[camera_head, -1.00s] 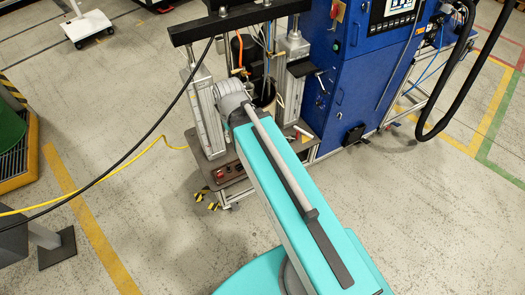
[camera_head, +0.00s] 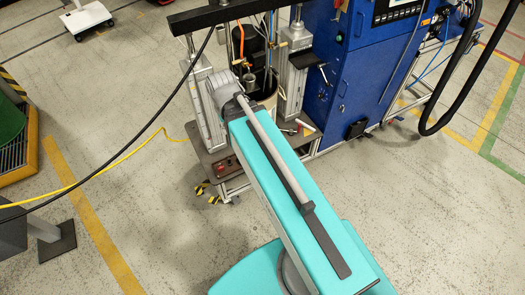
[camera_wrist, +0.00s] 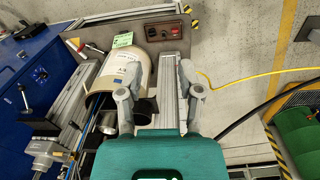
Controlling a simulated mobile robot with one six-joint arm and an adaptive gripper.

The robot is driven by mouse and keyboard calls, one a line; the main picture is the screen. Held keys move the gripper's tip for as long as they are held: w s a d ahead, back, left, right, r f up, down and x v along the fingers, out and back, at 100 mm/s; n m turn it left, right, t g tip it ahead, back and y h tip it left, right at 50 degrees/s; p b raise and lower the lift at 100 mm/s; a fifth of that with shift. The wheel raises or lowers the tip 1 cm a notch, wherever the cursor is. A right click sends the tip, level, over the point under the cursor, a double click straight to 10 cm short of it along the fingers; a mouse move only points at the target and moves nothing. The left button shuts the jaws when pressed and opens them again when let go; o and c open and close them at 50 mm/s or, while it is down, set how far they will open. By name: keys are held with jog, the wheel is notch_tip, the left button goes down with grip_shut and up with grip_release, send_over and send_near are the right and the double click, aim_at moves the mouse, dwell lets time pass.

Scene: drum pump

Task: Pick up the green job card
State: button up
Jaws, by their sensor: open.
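The green job card (camera_wrist: 122,40) shows in the wrist view as a small bright green piece with pale markings. It appears on the brown base plate (camera_wrist: 98,40), at the far edge of the cream drum (camera_wrist: 132,68); I cannot tell whether it touches the drum. My gripper (camera_wrist: 158,72) is open and empty in the wrist view, its two grey fingers spread over the drum's side and a silver column. The card is up and left of the fingers, apart from them. In the head view I cannot make out the card or the fingers.
A silver column (camera_wrist: 170,85) stands right beside the drum. A red-handled tool (camera_wrist: 75,45) lies left of the card. A control box with a red button (camera_wrist: 165,30) is to its right. The blue cabinet (camera_head: 355,80) and a black hanging cable (camera_head: 130,150) flank the pump.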

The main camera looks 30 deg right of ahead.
jog(key=w+d+f+m+h+b, duration=0.3)
jog(key=w+f+b, duration=0.5)
jog(key=f+b, duration=0.8)
jog(key=w+d+f+m+h+b, duration=0.4)
jog(key=w+f+b, duration=0.4)
jog(key=f+b, duration=0.8)
jog(key=w+d+f+m+h+b, duration=0.3)
jog(key=w+f+m+h+b, duration=0.3)
jog(key=f+b, duration=1)
jog(key=shift+w+d+f+m+b, duration=0.5)
jog(key=shift+w+b, duration=1.05)
jog(key=shift+b, duration=4)
jog(key=shift+r, duration=0.2)
jog(key=shift+b+x, duration=1.6)
jog(key=shift+x, duration=2.65)
jog(key=shift+w+r, duration=0.1)
